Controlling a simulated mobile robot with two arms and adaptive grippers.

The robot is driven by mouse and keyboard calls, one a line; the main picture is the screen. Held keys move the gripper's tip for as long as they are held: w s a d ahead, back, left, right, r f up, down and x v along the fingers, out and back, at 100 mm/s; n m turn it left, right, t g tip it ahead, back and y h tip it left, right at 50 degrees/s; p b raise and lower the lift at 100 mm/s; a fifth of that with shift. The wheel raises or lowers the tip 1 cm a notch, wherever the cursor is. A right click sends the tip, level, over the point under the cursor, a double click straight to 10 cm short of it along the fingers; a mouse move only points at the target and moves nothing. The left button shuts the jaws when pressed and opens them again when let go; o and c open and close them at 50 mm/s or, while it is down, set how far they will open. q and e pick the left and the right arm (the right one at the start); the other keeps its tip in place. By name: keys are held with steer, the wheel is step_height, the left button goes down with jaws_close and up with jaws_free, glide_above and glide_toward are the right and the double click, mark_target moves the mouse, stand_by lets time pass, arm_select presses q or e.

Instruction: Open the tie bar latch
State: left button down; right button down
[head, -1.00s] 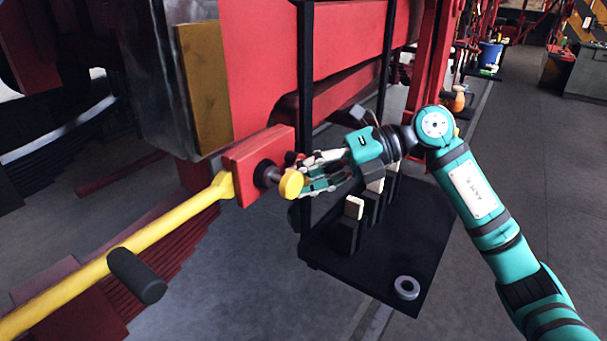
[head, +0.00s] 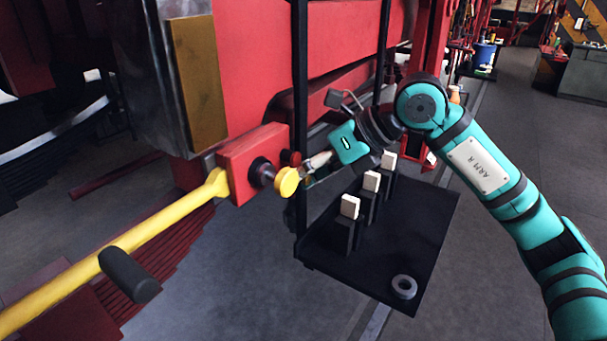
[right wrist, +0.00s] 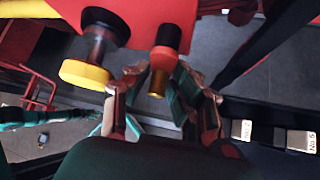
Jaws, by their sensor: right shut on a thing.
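The yellow tie bar (head: 110,258), with a black handle (head: 129,274), runs up to a red block (head: 238,165). A yellow knob (head: 287,181) on a dark stem sticks out of the block and also shows in the right wrist view (right wrist: 85,73). Beside it is a short red pin (head: 291,157), seen with a brass end in the right wrist view (right wrist: 165,55). My right gripper (head: 317,161) is at this pin, its fingers (right wrist: 155,88) on either side of the brass end and shut on it. The exact contact is partly hidden. My left gripper is not in view.
A black shelf (head: 420,235) with several white-topped blocks (head: 349,206) and a grey ring (head: 404,286) lies below my right arm. Black upright posts (head: 300,100) stand close behind the gripper. Open floor (head: 530,170) is at right.

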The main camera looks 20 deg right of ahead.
stand_by(0.5)
steer(key=c, duration=1.2)
jaws_free()
steer(key=shift+c, duration=0.2)
steer(key=shift+d+r, duration=0.15)
steer(key=shift+d, duration=0.05)
steer(key=v, duration=1.1)
steer(key=shift+s, duration=0.3)
steer(key=shift+d+r, duration=0.1)
steer(key=shift+r, duration=0.05)
